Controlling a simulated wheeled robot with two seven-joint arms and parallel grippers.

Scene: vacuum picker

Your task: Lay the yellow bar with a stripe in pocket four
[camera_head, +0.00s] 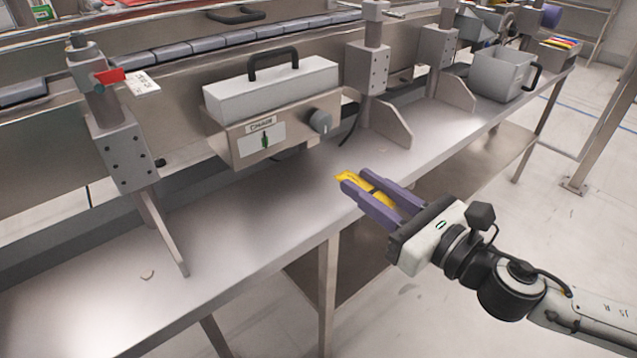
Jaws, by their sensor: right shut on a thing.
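My right gripper (366,194) comes in from the lower right, its two purple fingers shut on a yellow bar (348,177). The bar's yellow end sticks out just past the fingertips, and a dark band shows across it between the fingers. The gripper is over the front edge of the metal bench; I cannot tell its exact height. No numbered pocket can be made out in this view. My left gripper is not in view.
The metal bench (225,225) has clear room in front. A grey box with a black handle (270,88) and a knob stands behind it. Upright posts with slanted brackets (385,120) stand along the bench. A grey bin (502,75) is at the far right.

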